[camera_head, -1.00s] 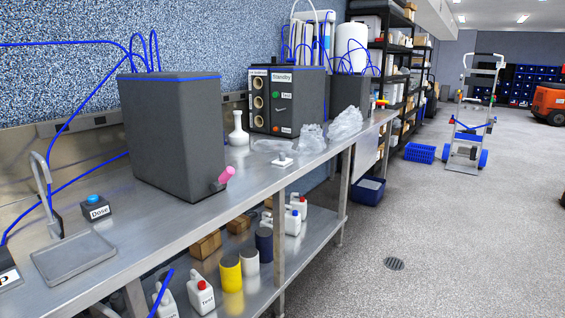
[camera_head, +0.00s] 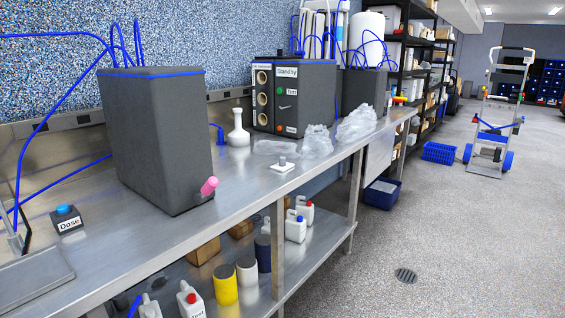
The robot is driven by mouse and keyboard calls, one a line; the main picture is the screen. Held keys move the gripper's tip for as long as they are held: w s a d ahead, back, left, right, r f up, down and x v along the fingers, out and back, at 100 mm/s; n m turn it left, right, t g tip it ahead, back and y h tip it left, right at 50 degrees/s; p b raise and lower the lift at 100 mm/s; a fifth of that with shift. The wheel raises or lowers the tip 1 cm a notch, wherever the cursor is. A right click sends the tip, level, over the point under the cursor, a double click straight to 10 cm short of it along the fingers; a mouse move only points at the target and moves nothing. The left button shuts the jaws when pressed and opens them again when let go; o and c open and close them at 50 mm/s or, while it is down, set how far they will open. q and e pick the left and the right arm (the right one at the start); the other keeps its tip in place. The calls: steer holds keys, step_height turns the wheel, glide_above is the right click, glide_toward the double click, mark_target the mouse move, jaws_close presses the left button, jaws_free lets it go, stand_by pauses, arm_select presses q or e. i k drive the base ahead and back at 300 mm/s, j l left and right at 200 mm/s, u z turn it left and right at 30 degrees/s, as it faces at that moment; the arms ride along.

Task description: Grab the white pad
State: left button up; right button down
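A small white pad (camera_head: 281,168) lies flat on the steel bench (camera_head: 232,195), near its front edge. A small knob or handle stands up from its middle. Crumpled clear plastic bags (camera_head: 317,141) lie just behind it and to its right. Neither of my grippers is in the head view.
A large dark grey box (camera_head: 160,140) with a pink-tipped spout stands left of the pad. A white flask (camera_head: 238,130) and a "Standby" machine (camera_head: 292,95) stand behind. Bottles and cylinders (camera_head: 226,285) fill the lower shelf. Open floor (camera_head: 440,250) lies right, with a hand truck (camera_head: 492,125).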

mark_target(282, 166)
steer(key=i+l+u, duration=0.1)
steer(key=i+l, duration=0.25)
steer(key=i+l+u, duration=0.1)
steer(key=i+l, duration=0.25)
steer(key=i+l+u, duration=0.1)
steer(key=i+l, duration=0.25)
steer(key=i+l+u, duration=0.1)
steer(key=i+l, duration=0.2)
steer(key=l, duration=0.25)
steer(key=i+l+u, duration=0.1)
steer(key=i+l, duration=0.2)
steer(key=l, duration=0.15)
